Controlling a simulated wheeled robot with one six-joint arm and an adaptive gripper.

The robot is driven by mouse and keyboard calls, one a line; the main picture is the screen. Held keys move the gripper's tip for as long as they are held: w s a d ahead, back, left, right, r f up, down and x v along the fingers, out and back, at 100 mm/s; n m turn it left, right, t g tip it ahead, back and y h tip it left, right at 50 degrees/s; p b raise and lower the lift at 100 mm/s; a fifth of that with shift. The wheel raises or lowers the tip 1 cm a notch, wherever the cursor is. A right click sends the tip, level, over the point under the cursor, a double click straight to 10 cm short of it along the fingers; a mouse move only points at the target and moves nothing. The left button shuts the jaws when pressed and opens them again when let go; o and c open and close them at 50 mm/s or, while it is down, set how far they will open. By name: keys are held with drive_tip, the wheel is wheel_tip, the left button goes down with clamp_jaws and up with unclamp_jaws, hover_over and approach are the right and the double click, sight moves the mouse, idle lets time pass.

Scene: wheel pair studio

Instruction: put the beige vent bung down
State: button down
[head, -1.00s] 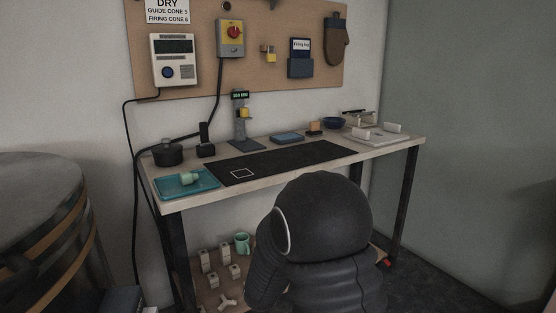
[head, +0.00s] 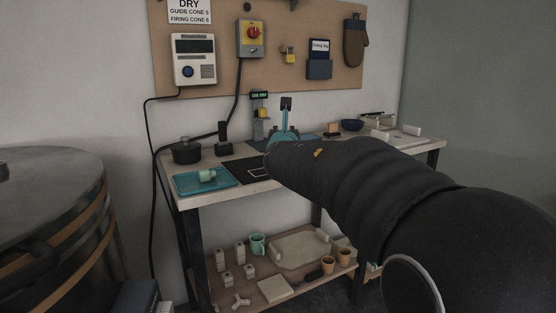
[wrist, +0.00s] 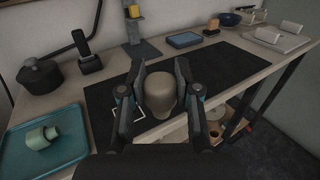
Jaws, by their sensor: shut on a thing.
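The beige vent bung (wrist: 160,96) is between the two fingers of my gripper (wrist: 160,70) in the wrist view, and the gripper is shut on it. It looks like a blunt rounded plug. It is held above the front part of the black mat (wrist: 212,68), and I cannot tell its exact height. A white square outline (wrist: 141,116) on the mat shows just left of the bung, partly covered by a finger. In the head view my arm hides the bung, and the outline (head: 258,171) lies left of my arm.
A teal tray (head: 184,190) with a pale green piece (head: 207,175) is on the left of the bench. A black pot (head: 186,152) and a dark upright holder (head: 223,139) stand behind it. A blue pad (wrist: 184,40) lies behind the mat. The lower shelf (head: 285,288) holds several small items.

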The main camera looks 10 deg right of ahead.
drive_tip(key=w+a+f, duration=0.4)
drive_tip(key=w, duration=0.1)
drive_tip(key=w+a+f+p, duration=0.1)
drive_tip(key=w+a, duration=0.1)
drive_tip(key=shift+w+f, duration=0.25)
drive_tip(key=shift+f, duration=2.2)
drive_tip(key=shift+f, duration=0.1)
drive_tip(key=c, duration=0.8)
unclamp_jaws()
drive_tip(key=shift+r, duration=0.25)
drive_tip(key=b+v, duration=0.2)
drive_tip(key=v, duration=1)
drive_tip(key=shift+f, duration=0.15)
